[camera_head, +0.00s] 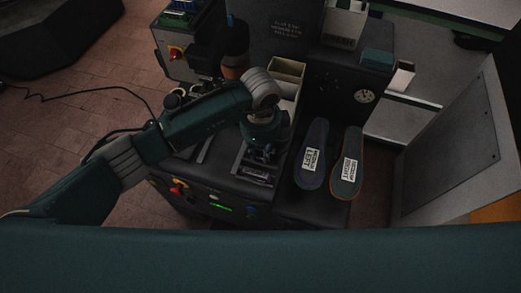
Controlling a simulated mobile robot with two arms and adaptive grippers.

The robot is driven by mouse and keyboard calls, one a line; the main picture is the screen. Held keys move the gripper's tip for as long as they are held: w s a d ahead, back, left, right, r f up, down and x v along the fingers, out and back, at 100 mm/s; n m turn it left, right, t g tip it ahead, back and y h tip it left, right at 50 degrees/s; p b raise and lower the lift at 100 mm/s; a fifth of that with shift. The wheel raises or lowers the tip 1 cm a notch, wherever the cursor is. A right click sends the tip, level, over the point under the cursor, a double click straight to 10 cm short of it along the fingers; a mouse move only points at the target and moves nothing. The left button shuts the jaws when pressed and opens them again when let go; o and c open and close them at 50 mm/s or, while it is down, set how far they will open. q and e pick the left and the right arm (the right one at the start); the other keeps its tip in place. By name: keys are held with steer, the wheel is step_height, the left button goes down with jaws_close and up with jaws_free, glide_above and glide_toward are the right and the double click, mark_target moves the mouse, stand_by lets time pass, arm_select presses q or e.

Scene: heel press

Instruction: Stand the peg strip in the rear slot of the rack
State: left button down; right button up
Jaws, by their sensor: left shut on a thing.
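My left arm comes in from the left and its gripper (262,152) points down over the front of the dark machine. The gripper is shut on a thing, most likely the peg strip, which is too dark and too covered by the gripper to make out. Just below the gripper is a dark, grey-edged frame (241,171), which may be the rack. Its slots cannot be told apart, and I cannot tell whether the held thing touches it. My right gripper is not in view.
Two insoles labelled left (312,160) and right (346,163) lie to the right of the gripper. An open beige bin (288,67) stands behind it. A gauge (364,96) is on the machine, and a grey panel (462,145) stands at the right.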

mark_target(260, 150)
arm_select(q)
steer(key=shift+f, duration=0.2)
steer(key=c, duration=1.8)
jaws_free()
steer(key=shift+r, duration=0.2)
step_height(260, 150, up, 13)
steer(key=shift+b, duration=0.6)
steer(key=shift+s+f, duration=0.1)
steer(key=shift+s, duration=0.05)
